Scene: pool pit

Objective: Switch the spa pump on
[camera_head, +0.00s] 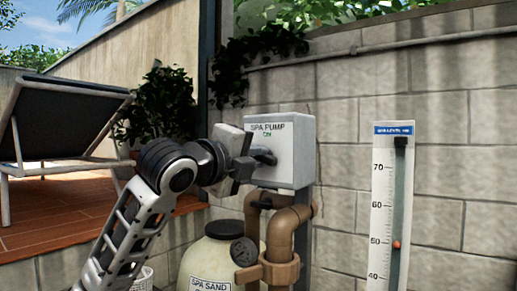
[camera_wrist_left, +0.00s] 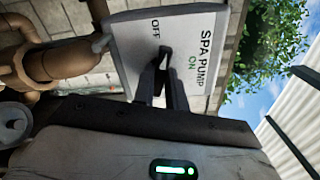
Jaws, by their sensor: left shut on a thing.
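The spa pump switch box (camera_head: 300,150) is a light grey box on the block wall, marked SPA PUMP with a green ON below. The left wrist view shows the box (camera_wrist_left: 128,48) turned sideways, with OFF also readable at its left side. My left gripper (camera_head: 262,158) is at the front of the box, shut on the dark switch handle (camera_wrist_left: 164,55). Its dark fingers (camera_wrist_left: 165,88) reach to the box face and cover most of the handle, so I cannot tell which mark it points at. My right gripper is not in view.
Brown pipes (camera_head: 279,232) run below the box to a cream spa sand tank (camera_head: 207,258) with a dark round gauge (camera_head: 244,252). A spa level scale (camera_head: 392,205) hangs on the wall to the right. A lounger (camera_head: 60,120) stands on the raised deck at left.

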